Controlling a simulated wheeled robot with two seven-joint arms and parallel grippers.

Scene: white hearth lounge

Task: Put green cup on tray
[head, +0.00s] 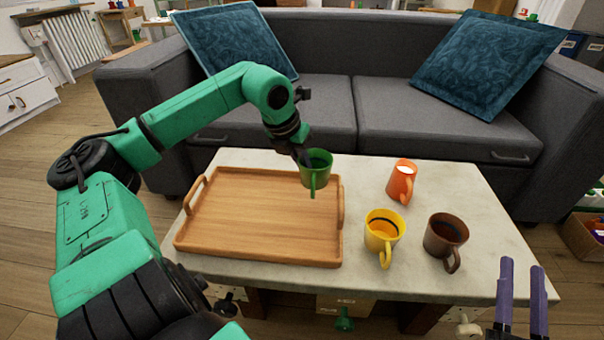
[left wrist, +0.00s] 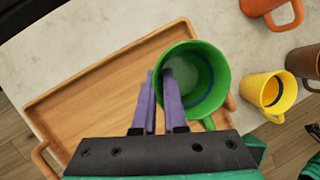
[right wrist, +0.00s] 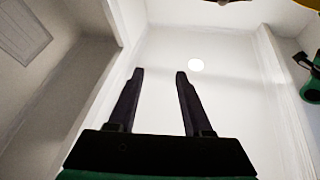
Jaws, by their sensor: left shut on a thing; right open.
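The green cup (head: 316,172) is upright in the head view, over the right end of the wooden tray (head: 240,218). My left gripper (head: 303,158) is shut on the cup's rim and wall. In the left wrist view the cup (left wrist: 208,75) sits between and beside the purple fingers (left wrist: 160,95), with the tray (left wrist: 95,100) below. The cup looks raised above the tray; its exact height is hard to tell. My right gripper (head: 520,290) is open and empty at the lower right, by the table's front right corner. Its fingers also show apart in the right wrist view (right wrist: 158,95).
The pale table (head: 460,190) also bears an orange cup (head: 402,178), a yellow cup (head: 381,230) and a brown cup (head: 445,235), all right of the tray. The tray's surface is bare. A grey sofa (head: 340,60) stands behind the table.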

